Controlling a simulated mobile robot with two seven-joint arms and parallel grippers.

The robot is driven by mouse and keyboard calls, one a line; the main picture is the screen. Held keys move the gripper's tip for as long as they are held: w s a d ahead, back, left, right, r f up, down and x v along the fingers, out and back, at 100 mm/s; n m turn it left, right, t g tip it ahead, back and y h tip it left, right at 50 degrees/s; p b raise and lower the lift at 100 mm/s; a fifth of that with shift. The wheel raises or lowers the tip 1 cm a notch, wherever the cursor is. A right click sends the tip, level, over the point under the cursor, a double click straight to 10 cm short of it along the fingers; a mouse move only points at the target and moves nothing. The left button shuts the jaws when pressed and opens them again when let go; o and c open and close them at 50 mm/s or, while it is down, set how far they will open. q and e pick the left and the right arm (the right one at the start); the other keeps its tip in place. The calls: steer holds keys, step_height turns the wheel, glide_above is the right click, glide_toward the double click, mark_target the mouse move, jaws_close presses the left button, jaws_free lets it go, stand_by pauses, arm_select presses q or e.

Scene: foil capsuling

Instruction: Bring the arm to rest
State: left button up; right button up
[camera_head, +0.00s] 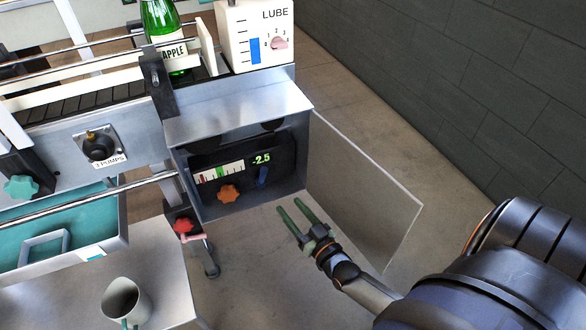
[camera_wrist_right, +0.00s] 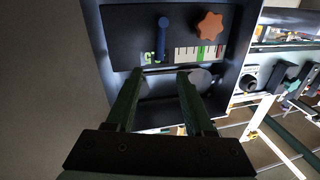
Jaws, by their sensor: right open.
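My right gripper (camera_head: 296,219) is open and empty, with its two green fingers apart. It is in front of and below the open control box (camera_head: 250,205) under the conveyor, left of the clear door panel (camera_head: 362,190). In the right wrist view the fingers (camera_wrist_right: 158,85) point toward the box's dark panel (camera_wrist_right: 120,20). That panel has an orange star knob (camera_head: 229,194), a blue lever (camera_head: 263,176), a scale and a green display reading -2.5 (camera_head: 261,158). My left gripper is not in view.
A green bottle (camera_head: 160,22) stands on the conveyor beside the LUBE box (camera_head: 255,35). A red knob with a pink handle (camera_head: 192,238) is below the machine. A grey jug (camera_head: 124,302) stands on the metal table (camera_head: 170,275). Floor below my right gripper is clear.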

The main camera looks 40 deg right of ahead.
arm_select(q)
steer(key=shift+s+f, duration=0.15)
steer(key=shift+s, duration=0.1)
arm_select(e)
steer(key=s+a+f+n+g+y, duration=0.2)
steer(key=s+a+g, duration=0.2)
steer(key=s+a, duration=0.3)
steer(key=s+a+f+n+g+y, duration=0.2)
steer(key=s+a+g, duration=0.35)
steer(key=a, duration=0.45)
arm_select(q)
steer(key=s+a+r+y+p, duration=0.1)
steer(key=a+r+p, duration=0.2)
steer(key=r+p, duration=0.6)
steer(key=p, duration=0.3)
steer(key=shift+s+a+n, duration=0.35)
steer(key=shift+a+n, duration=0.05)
arm_select(e)
steer(key=s+d+r, duration=0.2)
steer(key=d+r, duration=0.1)
steer(key=r, duration=0.5)
steer(key=shift+s+d+r+t+h, duration=0.25)
steer(key=shift+d+r+t+h, duration=0.05)
steer(key=shift+d+r+t, duration=0.1)
